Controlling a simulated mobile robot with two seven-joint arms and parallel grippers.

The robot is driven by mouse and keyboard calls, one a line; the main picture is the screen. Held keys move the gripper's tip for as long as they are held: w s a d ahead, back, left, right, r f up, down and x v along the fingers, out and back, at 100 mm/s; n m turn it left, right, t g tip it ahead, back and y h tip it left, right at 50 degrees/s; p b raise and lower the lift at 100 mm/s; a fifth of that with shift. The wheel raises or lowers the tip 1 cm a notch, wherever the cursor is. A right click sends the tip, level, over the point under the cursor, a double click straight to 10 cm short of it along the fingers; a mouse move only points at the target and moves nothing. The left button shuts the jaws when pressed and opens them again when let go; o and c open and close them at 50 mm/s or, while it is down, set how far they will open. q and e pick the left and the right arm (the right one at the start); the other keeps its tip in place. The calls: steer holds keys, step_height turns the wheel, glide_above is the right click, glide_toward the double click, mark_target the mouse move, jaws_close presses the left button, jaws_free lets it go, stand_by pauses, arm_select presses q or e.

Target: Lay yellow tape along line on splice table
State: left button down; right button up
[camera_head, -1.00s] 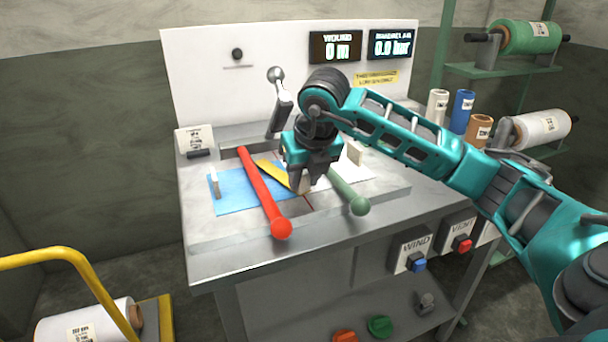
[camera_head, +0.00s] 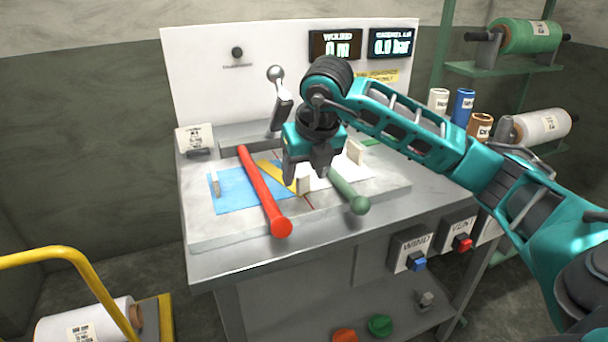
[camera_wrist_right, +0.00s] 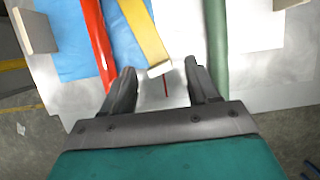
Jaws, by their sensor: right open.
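The yellow tape (camera_head: 268,168) lies diagonally on the splice table (camera_head: 215,232), between the red bar and the green bar. In the right wrist view the tape (camera_wrist_right: 143,28) ends in a pale tab (camera_wrist_right: 160,70). My right gripper (camera_head: 306,176) is open and empty above the tab. In the wrist view its fingers (camera_wrist_right: 163,82) stand apart on either side of the tab's near end. My left gripper is not in view.
The red bar (camera_head: 262,190) crosses a blue sheet (camera_head: 232,195) on the left. The green bar (camera_head: 345,188) stands close right of my gripper, over a white sheet (camera_wrist_right: 250,35). A metal lever (camera_head: 281,100) rises behind. The table's front left is clear.

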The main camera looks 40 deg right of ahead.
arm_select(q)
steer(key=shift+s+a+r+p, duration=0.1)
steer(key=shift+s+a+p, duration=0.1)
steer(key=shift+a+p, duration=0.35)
arm_select(e)
steer(key=v, duration=1.1)
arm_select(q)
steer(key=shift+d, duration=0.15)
arm_select(e)
steer(key=shift+f, duration=0.1)
steer(key=shift+s, duration=0.1)
